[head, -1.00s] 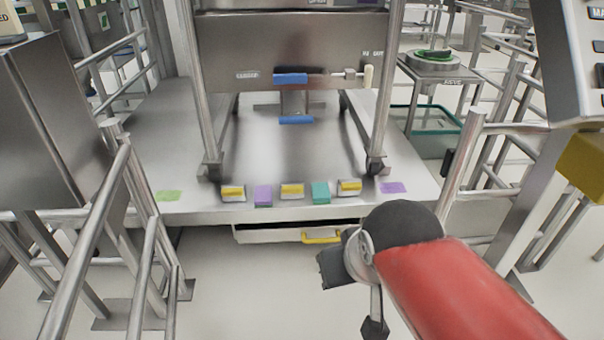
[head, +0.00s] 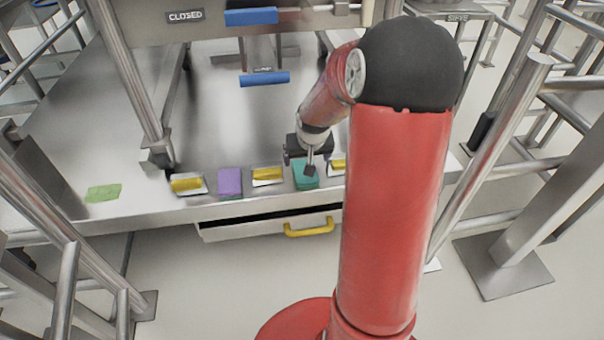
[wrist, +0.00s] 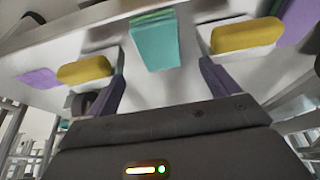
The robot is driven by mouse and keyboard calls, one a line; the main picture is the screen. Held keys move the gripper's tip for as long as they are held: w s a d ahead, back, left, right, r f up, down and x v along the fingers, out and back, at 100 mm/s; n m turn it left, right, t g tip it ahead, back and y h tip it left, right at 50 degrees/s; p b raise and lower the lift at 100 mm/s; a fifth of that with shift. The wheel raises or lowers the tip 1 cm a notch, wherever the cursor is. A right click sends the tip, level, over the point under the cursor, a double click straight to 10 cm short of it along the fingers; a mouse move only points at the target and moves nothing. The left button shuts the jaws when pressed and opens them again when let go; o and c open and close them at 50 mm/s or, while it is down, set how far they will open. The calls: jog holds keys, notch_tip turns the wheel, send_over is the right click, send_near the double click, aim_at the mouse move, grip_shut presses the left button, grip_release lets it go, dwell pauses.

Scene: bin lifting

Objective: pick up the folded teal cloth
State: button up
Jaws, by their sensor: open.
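The folded teal cloth (head: 306,182) lies at the front edge of the steel platform in the head view, between two yellow-topped blocks. My gripper (head: 309,166) is right over it there and hides part of it. In the wrist view the teal cloth (wrist: 156,42) is ahead at the upper middle, showing a layered green end. My gripper (wrist: 161,85) is open, with one finger to each side of the cloth's line and nothing between them. I cannot tell whether a finger touches the cloth.
Yellow-topped blocks (head: 187,185) and a folded purple cloth (head: 229,182) share the platform edge (head: 140,217). A slightly open drawer with a yellow handle (head: 309,228) is below. Metal posts and a frame with a blue handle (head: 264,78) stand behind; railings flank both sides.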

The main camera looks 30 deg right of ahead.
jog(key=shift+b+x, duration=1.05)
jog(key=shift+x, duration=2.9)
jog(key=shift+s+f, duration=0.1)
jog(key=shift+f, duration=0.2)
jog(key=c, duration=1.1)
jog(key=shift+o, duration=0.2)
jog(key=shift+r, duration=0.15)
notch_tip(320, 180, up, 10)
jog(key=p, duration=0.3)
